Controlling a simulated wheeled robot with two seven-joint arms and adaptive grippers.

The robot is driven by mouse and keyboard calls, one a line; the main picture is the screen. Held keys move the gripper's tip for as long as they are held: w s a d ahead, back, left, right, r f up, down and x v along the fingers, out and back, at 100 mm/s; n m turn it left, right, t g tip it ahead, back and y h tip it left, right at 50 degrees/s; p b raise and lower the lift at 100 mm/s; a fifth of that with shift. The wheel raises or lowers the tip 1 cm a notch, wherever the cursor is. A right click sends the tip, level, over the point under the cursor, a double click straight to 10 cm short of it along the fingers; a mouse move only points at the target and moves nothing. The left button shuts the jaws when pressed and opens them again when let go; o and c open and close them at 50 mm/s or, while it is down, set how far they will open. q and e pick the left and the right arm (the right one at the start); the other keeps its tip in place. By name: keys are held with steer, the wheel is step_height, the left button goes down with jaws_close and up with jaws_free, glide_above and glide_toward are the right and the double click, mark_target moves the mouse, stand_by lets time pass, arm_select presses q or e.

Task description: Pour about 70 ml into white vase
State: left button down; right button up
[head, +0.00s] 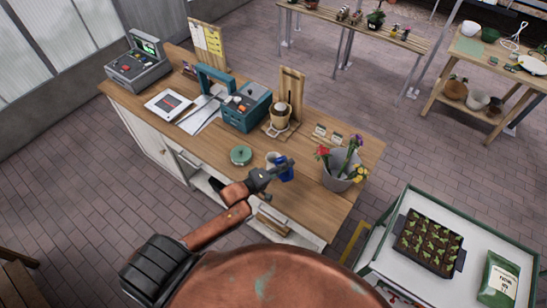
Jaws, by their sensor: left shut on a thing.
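My left gripper (275,173) is over the near edge of the wooden counter and is shut on a small blue vessel (286,173). The dark fingers hide part of the vessel, and its contents cannot be seen. A small pale shape (272,158) shows just behind the fingers; I cannot tell whether it is the white vase or part of the held vessel. My right gripper is not in view.
On the counter (225,145), a grey bucket of flowers (342,182) stands to the right and a green round lid (241,155) to the left. Behind are a teal machine (246,108) and a wooden stand (290,88). A seedling tray (428,244) is at right.

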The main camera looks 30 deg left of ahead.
arm_select(q)
steer(key=shift+w+a+r+n+h, duration=0.2)
steer(key=shift+a+r+n, duration=0.1)
steer(key=shift+r+n, duration=0.15)
steer(key=shift+w+a+r+n+h, duration=0.15)
steer(key=shift+a+r+n, duration=0.1)
steer(key=shift+r+n, duration=0.2)
steer(key=shift+w+a+r+n+g, duration=0.1)
steer(key=shift+a+r+n+g, duration=0.1)
steer(key=shift+n+g, duration=0.1)
steer(key=shift+a, duration=0.1)
steer(key=shift+w+a+r+n+b, duration=0.35)
steer(key=shift+a+r+n+b, duration=0.2)
steer(key=shift+n, duration=0.25)
stand_by(1.2)
steer(key=shift+w+a+f+n+h, duration=0.25)
steer(key=shift+w+a+n, duration=0.05)
steer(key=shift+a, duration=0.25)
steer(key=shift+d, duration=0.1)
